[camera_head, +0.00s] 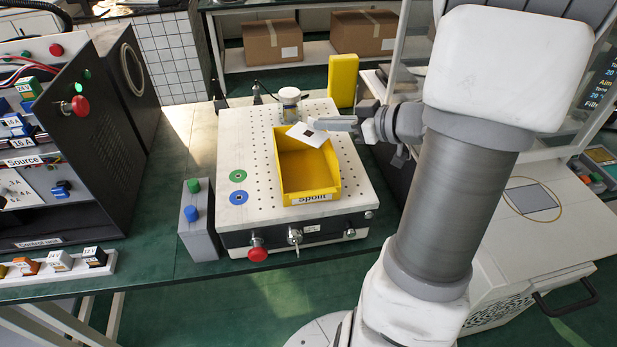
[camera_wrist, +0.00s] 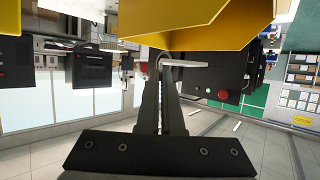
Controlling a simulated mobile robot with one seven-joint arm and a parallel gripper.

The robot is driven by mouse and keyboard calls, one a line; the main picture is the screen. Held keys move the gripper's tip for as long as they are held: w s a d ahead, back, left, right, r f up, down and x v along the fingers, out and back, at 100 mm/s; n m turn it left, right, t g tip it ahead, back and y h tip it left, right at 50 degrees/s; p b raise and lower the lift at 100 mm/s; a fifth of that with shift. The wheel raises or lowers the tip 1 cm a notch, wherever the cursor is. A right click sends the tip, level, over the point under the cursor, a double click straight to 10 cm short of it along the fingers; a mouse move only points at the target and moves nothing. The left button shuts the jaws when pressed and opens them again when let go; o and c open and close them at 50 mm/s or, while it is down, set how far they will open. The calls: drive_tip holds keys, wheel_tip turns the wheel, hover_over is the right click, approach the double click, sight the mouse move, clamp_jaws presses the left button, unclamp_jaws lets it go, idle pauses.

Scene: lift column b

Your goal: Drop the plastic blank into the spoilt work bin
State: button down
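The plastic blank (camera_head: 301,137) is a thin white plate with a dark patch, tilted over the far end of the spoilt work bin. It also shows nearly edge-on in the wrist view (camera_wrist: 190,64). The spoilt work bin (camera_head: 309,197) is an open yellow tray labelled "Spoilt", on the perforated white top of a machine. Its yellow wall fills the top of the wrist view (camera_wrist: 225,35). My gripper (camera_head: 318,124) reaches in from the right, its fingers (camera_wrist: 160,70) shut on the blank's edge. The visible bin floor looks empty.
A yellow upright block (camera_head: 342,80) and a white-capped cylinder (camera_head: 289,103) stand behind the bin. A red button (camera_head: 257,250) is on the machine's front. A grey button box (camera_head: 197,222) stands at left, beside the control unit (camera_head: 92,150).

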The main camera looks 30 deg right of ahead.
drive_tip(key=shift+f+b, duration=0.65)
drive_tip(key=shift+f, duration=0.3)
drive_tip(key=c, duration=1)
unclamp_jaws()
drive_tip(key=p+v, duration=0.3)
drive_tip(key=v, duration=1.4)
drive_tip(key=shift+s+d, duration=0.15)
drive_tip(key=shift+d, duration=0.05)
drive_tip(key=shift+p, duration=0.3)
